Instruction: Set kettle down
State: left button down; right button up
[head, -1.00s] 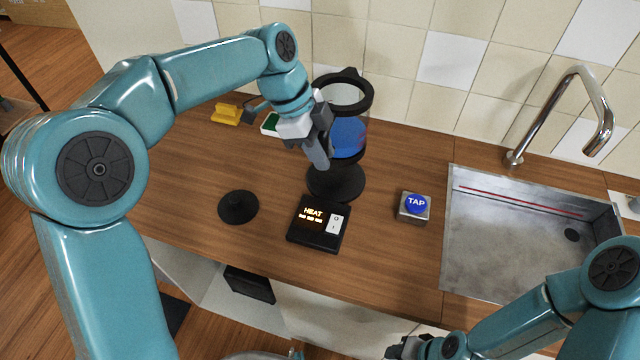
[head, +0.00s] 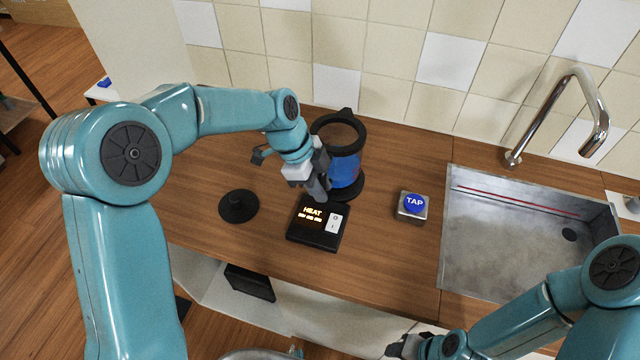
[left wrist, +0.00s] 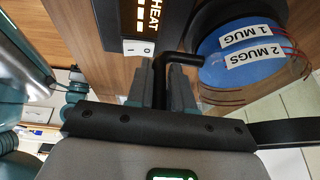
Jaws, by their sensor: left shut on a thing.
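The kettle (head: 345,168) is a clear jug with a black rim and blue contents. It stands upright at or just over its round black base (head: 352,193); I cannot tell whether it fully rests there. My left gripper (head: 321,188) is at its near left side, shut on its black handle. In the left wrist view, the fingers (left wrist: 173,85) close around the handle, beside the blue kettle wall (left wrist: 238,62) with labels "1 MUG" and "2 MUGS". My right gripper (head: 405,347) is low at the front edge, its fingers unclear.
A black HEAT box (head: 318,223) with a white switch sits just in front of the kettle. A black lid-like disc with a knob (head: 238,206) lies to the left. A blue TAP button (head: 413,204) and the sink (head: 500,240) are to the right. The tiled wall is behind.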

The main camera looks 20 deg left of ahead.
pick_arm(q)
jog(key=c, duration=1)
grip_release()
jog(key=shift+f, duration=0.15)
jog(key=shift+r, duration=0.35)
jog(key=shift+w+a+r, duration=0.1)
jog(key=shift+a+r, duration=0.15)
jog(key=shift+r, duration=0.05)
jog(key=v, duration=1.1)
jog(key=shift+b, duration=0.45)
